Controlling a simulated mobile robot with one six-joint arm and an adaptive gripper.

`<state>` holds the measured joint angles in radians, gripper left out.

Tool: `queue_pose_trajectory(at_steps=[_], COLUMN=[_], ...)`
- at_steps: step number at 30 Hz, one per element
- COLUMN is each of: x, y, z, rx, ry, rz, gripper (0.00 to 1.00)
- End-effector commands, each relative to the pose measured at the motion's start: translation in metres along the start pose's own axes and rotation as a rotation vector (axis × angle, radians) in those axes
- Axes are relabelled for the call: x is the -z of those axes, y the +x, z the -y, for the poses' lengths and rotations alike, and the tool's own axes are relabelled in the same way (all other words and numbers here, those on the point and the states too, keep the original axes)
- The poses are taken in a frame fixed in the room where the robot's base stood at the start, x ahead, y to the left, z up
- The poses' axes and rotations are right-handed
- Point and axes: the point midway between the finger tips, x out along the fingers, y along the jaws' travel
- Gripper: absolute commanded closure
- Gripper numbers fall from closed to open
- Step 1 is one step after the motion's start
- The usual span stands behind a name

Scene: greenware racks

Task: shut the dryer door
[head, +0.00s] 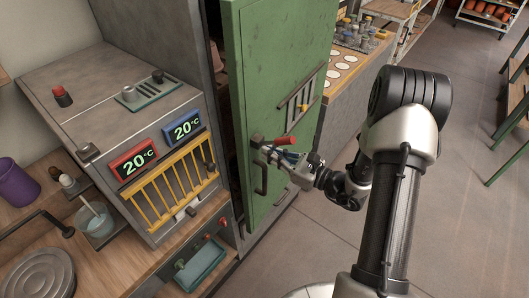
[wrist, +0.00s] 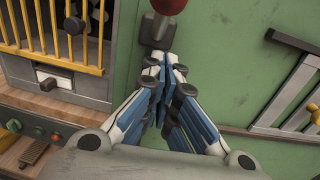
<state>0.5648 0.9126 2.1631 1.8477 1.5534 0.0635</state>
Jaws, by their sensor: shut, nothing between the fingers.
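The dryer door (head: 272,75) is a tall green panel, standing partly open; a dark gap shows along its left edge, with shelves dimly visible inside the grey dryer cabinet (head: 165,35). A red-knobbed lever (head: 285,140) and a dark handle (head: 261,180) are on the door's face. My gripper (head: 270,152) is shut and empty, close in front of the door by the lever. In the wrist view my gripper (wrist: 166,65) has its fingertips together just below the red knob (wrist: 168,6), over the green door (wrist: 225,60). Whether the tips touch the door I cannot tell.
Left of the door stands a grey kiln-like box with a yellow grille (head: 172,190) and two 20°C displays (head: 133,161). A wooden bench with a teal tray (head: 201,265) is below. A worktable with white discs (head: 342,72) stands behind the door.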

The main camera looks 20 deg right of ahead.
Motion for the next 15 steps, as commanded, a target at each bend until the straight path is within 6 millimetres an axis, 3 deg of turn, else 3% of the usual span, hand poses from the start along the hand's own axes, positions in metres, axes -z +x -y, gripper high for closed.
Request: queue_pose_trajectory(at_steps=[6, 15], x=[0.000, 0.000], y=[0.019, 0.021], z=[0.000, 0.000], rx=[-0.001, 0.000], ry=[-0.001, -0.001], rz=[0.000, -0.001], gripper=[1.00, 1.00])
